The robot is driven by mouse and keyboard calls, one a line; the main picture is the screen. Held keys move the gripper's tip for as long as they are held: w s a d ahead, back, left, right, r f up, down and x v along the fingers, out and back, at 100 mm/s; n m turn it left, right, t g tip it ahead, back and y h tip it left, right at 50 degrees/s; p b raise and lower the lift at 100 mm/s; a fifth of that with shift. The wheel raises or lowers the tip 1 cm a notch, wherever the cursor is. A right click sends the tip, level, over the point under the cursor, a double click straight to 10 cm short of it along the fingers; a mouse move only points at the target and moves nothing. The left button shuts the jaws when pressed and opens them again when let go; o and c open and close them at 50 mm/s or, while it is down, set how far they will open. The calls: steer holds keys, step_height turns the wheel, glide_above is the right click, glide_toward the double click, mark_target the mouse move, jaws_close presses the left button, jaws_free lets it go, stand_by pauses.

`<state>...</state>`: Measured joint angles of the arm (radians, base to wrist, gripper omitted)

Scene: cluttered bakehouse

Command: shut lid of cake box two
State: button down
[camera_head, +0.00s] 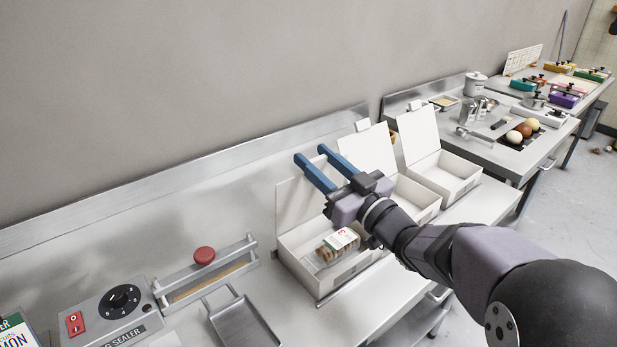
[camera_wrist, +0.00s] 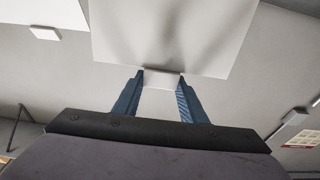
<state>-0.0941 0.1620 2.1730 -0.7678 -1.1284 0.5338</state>
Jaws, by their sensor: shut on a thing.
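Three white cake boxes stand in a row in the head view, all with raised lids; I cannot read any box number. The left box (camera_head: 320,294) holds a clear pack of brown baked goods with a white-and-green label (camera_head: 339,240). Its lid (camera_head: 290,205) stands up, partly hidden by my gripper. The middle box (camera_head: 428,208) and right box (camera_head: 462,187) are behind it. My gripper (camera_head: 311,154) is at the top edge of the left box's lid. In the wrist view its blue fingers are shut on the lid's tab (camera_wrist: 161,79), with the lid (camera_wrist: 170,35) beyond.
The middle lid (camera_head: 368,152) stands close to the right of my gripper. A second table at the right holds several utensils and round items.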

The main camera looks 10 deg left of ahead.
steer(key=s+d+f+t+y+b, duration=0.3)
steer(key=s+d+f+b, duration=0.2)
steer(key=b, duration=1.1)
steer(key=shift+s+d+f+b, duration=0.25)
steer(key=shift+s+d+b, duration=0.15)
steer(key=shift+s+d, duration=0.65)
